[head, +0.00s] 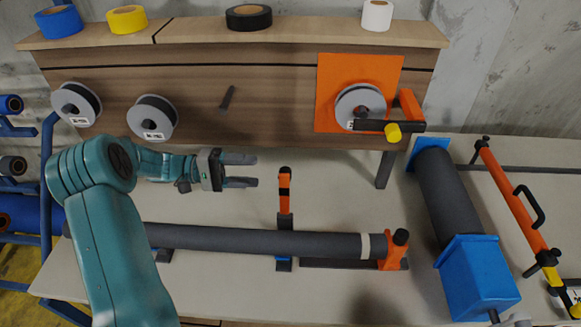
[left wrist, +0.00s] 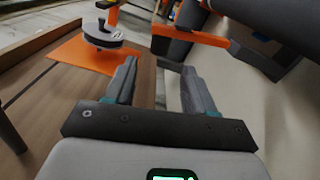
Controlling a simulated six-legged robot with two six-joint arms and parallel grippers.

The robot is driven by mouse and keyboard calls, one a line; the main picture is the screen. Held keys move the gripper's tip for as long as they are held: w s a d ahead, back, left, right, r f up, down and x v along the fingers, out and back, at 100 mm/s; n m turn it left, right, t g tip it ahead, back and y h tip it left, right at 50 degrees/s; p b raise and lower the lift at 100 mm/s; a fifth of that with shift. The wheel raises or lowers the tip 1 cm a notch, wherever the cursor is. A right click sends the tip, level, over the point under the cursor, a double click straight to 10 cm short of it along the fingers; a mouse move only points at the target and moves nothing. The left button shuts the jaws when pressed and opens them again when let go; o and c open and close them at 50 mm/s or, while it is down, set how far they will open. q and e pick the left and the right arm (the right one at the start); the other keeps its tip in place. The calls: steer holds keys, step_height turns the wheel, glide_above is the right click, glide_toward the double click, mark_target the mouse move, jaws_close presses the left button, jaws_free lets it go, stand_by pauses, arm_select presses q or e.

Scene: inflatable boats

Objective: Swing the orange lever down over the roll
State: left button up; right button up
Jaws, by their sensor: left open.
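The orange lever (head: 284,190) stands upright in the middle of the table, with its dark base at the long dark grey roll (head: 325,244). The roll lies across the table, with a pale band near its right end. My left gripper (head: 255,170) is open and empty, to the left of the lever's upper part and apart from it, its fingers pointing right. In the left wrist view the open fingers (left wrist: 160,75) show with nothing between them. An orange bar, apparently the lever (left wrist: 195,36), lies beyond the fingertips.
An orange bracket (head: 392,252) with a black knob is at the roll's right end. Behind is a wooden panel with reels and an orange plate (head: 330,80). The table between panel and roll is mostly clear.

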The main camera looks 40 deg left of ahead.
mark_target(286, 174)
arm_select(q)
steer(key=p+x, duration=0.2)
steer(key=x, duration=0.6)
steer(key=shift+d, duration=0.2)
steer(key=shift+w+d, duration=0.2)
steer(key=shift+d, duration=0.1)
steer(key=shift+w+d, duration=0.1)
steer(key=shift+w, duration=0.05)
jaws_close()
arm_select(e)
steer(key=r, duration=0.1)
steer(key=s+r, duration=0.1)
steer(key=shift+a+r, duration=0.2)
steer(key=shift+r, duration=0.15)
